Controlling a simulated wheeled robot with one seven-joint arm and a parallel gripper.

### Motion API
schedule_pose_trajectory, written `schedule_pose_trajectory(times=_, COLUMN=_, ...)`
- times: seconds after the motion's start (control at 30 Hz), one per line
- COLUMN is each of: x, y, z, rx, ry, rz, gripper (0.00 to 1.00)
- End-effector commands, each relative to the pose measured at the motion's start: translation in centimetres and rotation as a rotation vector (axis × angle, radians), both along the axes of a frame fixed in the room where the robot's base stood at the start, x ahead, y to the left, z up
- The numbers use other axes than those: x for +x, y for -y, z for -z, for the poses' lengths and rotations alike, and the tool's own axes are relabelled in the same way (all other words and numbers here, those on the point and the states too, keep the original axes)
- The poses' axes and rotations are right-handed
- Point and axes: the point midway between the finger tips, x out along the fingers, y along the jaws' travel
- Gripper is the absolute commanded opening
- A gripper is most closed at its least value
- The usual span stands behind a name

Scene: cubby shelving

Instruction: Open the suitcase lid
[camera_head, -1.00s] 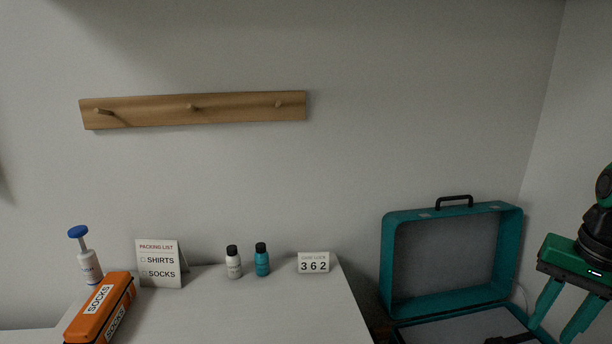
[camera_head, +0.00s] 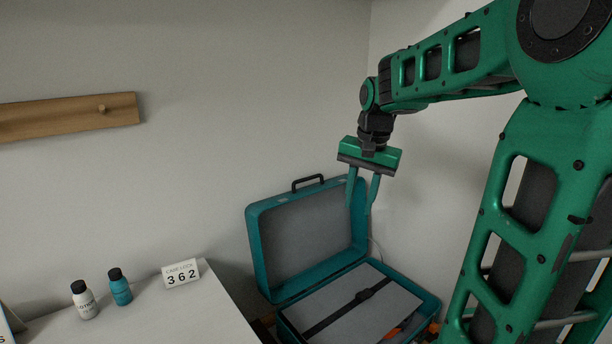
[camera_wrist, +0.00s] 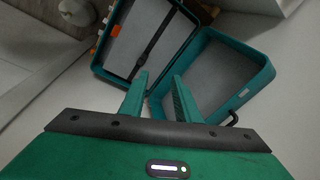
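The teal suitcase stands open at the lower centre of the head view. Its lid (camera_head: 308,236) is upright with a grey lining and a black handle (camera_head: 308,182) on its top edge. Its base (camera_head: 386,312) lies flat, with a grey inside and a dark strap (camera_head: 350,305) across it. My gripper (camera_head: 361,205) is open and empty, fingers pointing down before the lid's upper right part; contact cannot be told. In the wrist view the fingers (camera_wrist: 160,78) are apart, with the lid (camera_wrist: 222,72) at right and the base (camera_wrist: 148,36) beyond.
A light tabletop (camera_head: 190,318) at left holds a white bottle (camera_head: 84,301), a teal bottle (camera_head: 119,288) and a code card reading 362 (camera_head: 181,274). A wooden peg rail (camera_head: 65,119) is on the wall. Orange items (camera_head: 397,333) show by the base.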

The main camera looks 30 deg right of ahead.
Motion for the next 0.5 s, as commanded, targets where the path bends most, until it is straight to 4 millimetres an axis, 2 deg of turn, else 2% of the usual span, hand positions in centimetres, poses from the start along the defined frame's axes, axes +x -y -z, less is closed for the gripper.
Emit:
schedule_pose_trajectory(times=0.03, x=2.9, y=0.6, z=-0.8, rx=0.009, ry=0.02, rz=0.04, gripper=0.29)
schedule_pose_trajectory(times=0.1, x=6.6, y=1.0, z=-2.0, rx=0.029, ry=0.053, rz=0.103, gripper=0.29)
schedule_pose_trajectory(times=0.3, x=16.5, y=2.3, z=-4.6, rx=0.107, ry=0.138, rz=0.272, gripper=0.29)
schedule_pose_trajectory(times=0.4, x=20.1, y=2.8, z=-5.4, rx=0.149, ry=0.17, rz=0.341, gripper=0.29)
schedule_pose_trajectory(times=0.5, x=22.6, y=3.1, z=-6.0, rx=0.181, ry=0.193, rz=0.389, gripper=0.29)
